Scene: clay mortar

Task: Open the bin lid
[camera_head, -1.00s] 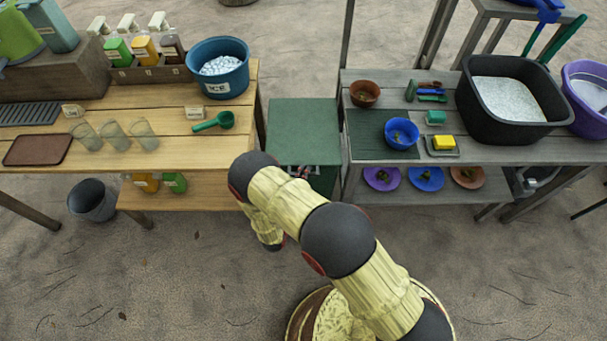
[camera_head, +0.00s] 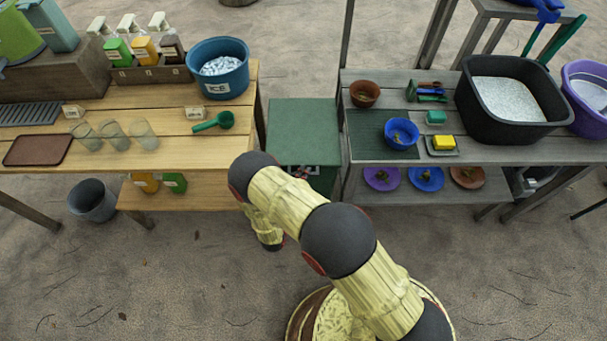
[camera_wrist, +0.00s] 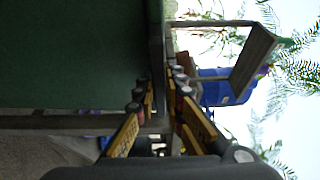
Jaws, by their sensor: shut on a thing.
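The bin is the green box standing between the two tables, with a flat green lid (camera_head: 304,120) on top. The lid looks level and down. My gripper (camera_head: 302,171) is at the lid's front edge, partly hidden behind my own arm. In the wrist view the picture is turned sideways, and the dark green lid (camera_wrist: 75,50) fills the upper left. There my gripper (camera_wrist: 160,86) has its yellow and black fingers on either side of the lid's edge, shut on it. The bin's inside is hidden.
A wooden table (camera_head: 90,160) with a blue ice bucket (camera_head: 217,84) and green scoop stands close on the left. A grey table (camera_head: 470,152) with bowls and a black tub (camera_head: 468,100) stands close on the right. Ground in front is open.

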